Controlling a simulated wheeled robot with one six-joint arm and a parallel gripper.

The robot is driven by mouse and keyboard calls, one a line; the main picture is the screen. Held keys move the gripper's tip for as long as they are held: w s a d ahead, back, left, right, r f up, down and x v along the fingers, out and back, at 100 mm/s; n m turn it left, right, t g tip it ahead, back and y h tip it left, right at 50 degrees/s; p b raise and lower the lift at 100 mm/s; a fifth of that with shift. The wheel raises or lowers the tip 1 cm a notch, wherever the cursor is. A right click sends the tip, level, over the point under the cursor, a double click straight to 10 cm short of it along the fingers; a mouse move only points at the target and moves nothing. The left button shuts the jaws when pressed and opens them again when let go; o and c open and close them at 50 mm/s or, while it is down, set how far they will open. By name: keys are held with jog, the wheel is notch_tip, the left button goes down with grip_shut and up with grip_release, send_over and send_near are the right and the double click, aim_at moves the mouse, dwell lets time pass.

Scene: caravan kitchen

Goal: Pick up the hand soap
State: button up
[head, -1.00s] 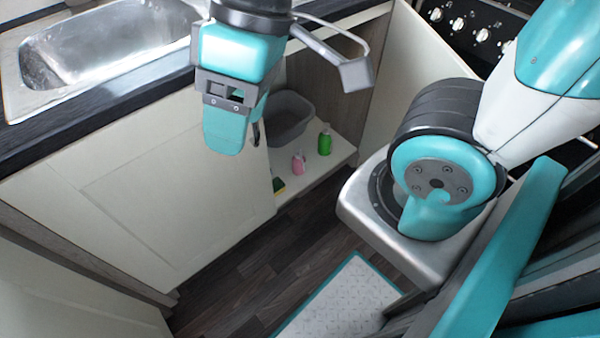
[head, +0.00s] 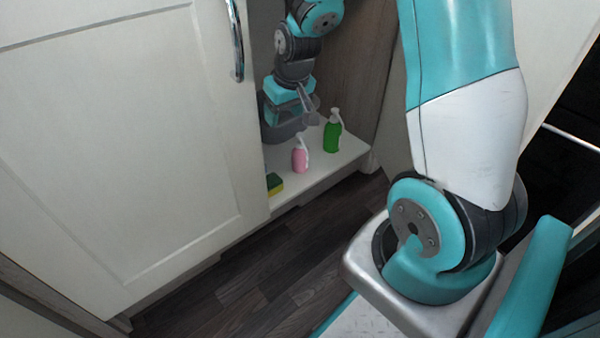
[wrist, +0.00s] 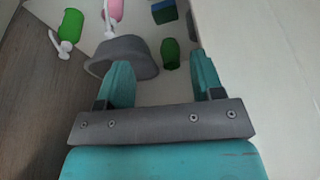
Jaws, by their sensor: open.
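Two pump-topped bottles stand on the white cupboard shelf: a pink one (head: 300,158) and a green one (head: 332,136) to its right. Either could be the hand soap by looks; no label is readable. In the wrist view the pink bottle (wrist: 115,9) is cut by the top edge, and the green bottle (wrist: 71,25) lies at upper left. My gripper (wrist: 160,58) is open, with nothing held between its fingers. In the head view it is inside the cupboard, behind the pink bottle and by the grey tub, its fingers partly hidden.
A grey tub (wrist: 128,52) is beside my left finger in the wrist view. A second, darker green bottle (wrist: 170,54) stands beyond the fingertips. A sponge (head: 274,184) lies at the shelf's front left. The white cupboard door (head: 130,130) and a side wall (head: 350,90) bound the opening.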

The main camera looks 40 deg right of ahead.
jog(key=m, duration=0.1)
send_near(301, 135)
jog(key=shift+t+h, duration=0.5)
jog(key=b+x, duration=0.3)
jog(key=x, duration=0.1)
jog(key=b+x, duration=0.4)
jog(key=s+b+x, duration=0.1)
jog(key=b+x, duration=0.3)
jog(key=shift+a+f, duration=0.4)
jog(key=shift+r, duration=0.1)
grip_shut()
